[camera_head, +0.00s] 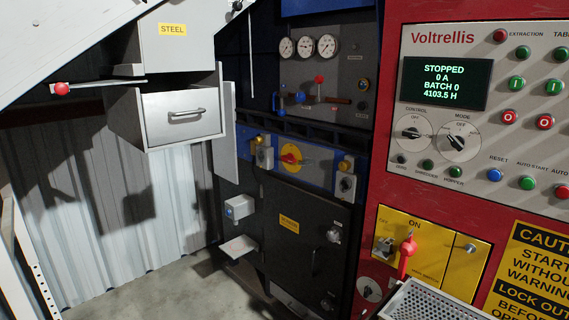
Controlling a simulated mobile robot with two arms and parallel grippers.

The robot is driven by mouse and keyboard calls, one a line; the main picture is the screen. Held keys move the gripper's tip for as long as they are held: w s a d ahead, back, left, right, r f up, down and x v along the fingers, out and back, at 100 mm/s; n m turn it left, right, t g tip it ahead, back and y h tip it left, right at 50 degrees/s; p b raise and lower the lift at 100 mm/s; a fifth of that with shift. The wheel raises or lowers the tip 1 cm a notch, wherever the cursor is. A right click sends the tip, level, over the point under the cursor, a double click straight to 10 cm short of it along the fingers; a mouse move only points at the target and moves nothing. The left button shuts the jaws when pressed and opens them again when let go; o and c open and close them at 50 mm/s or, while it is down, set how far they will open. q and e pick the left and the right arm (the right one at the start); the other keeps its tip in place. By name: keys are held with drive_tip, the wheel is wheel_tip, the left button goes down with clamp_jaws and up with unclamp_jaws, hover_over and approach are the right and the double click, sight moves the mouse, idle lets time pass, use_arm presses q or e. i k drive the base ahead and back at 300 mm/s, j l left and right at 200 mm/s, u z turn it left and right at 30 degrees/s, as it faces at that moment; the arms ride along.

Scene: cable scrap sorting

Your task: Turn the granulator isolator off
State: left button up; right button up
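A yellow switch plate (455,258) sits low on the red Voltrellis machine, with a red lever handle (408,255) on it. The handle stands roughly upright under the word ON; a smaller OFF mark is at its upper left. A second candidate, a red rotary handle on a yellow disc (290,155), is on the blue strip of the dark machine to the left; its handle lies roughly sideways. I cannot read a label naming either as the granulator isolator. The display (446,83) reads STOPPED, 0 A. Neither of my grippers is in view.
A perforated metal tray (430,302) juts out just below the yellow plate. Above are control knobs and buttons on a pale panel (420,45). At the left, a grey STEEL drawer (185,125) stands out, with a red-knobbed rod (100,86) beside it. Some concrete floor (150,295) is clear.

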sight(290, 158)
drive_tip(key=i+j, duration=0.15)
drive_tip(key=j, duration=0.25)
drive_tip(key=i+j+z, duration=0.1)
drive_tip(key=j, duration=0.25)
drive_tip(key=i+j, duration=0.25)
drive_tip(key=j, duration=0.15)
